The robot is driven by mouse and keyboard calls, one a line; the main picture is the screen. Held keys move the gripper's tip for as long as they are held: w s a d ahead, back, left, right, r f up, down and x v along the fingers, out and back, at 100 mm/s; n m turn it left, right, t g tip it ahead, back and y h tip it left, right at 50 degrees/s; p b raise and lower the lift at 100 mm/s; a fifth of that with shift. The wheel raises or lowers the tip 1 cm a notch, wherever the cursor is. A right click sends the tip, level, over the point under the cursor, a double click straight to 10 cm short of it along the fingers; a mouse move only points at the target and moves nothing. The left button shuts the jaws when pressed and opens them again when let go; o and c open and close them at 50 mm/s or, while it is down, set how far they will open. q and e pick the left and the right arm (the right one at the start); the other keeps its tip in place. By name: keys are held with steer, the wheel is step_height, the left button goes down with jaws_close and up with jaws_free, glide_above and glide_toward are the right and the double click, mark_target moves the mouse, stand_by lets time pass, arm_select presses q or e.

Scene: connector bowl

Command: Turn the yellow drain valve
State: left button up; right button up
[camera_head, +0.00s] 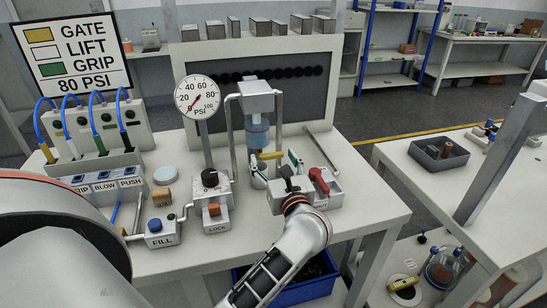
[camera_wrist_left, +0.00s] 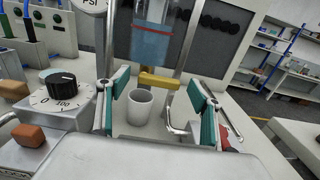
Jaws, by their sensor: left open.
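The yellow drain valve (camera_head: 269,155) is a short bar handle below the clear cylinder of blue liquid (camera_head: 257,130). In the left wrist view the yellow valve (camera_wrist_left: 160,81) lies crosswise between the fingertips in the picture. My left gripper (camera_head: 275,164) is open, its teal-padded fingers apart on either side of the valve. I cannot tell whether a finger touches it. A white cup (camera_wrist_left: 140,106) stands below the valve and is partly hidden by the gripper in the head view. My right gripper is out of view.
A pressure gauge (camera_head: 197,97) and a black dial (camera_head: 210,178) stand left of the valve. A red-handled box (camera_head: 322,185) stands close on its right. Metal posts flank the cylinder. A blue bin (camera_head: 308,284) sits below the table edge.

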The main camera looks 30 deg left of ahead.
arm_select(q)
steer(key=shift+w+a, duration=0.2)
steer(key=shift+a, duration=0.05)
steer(key=c, duration=1.1)
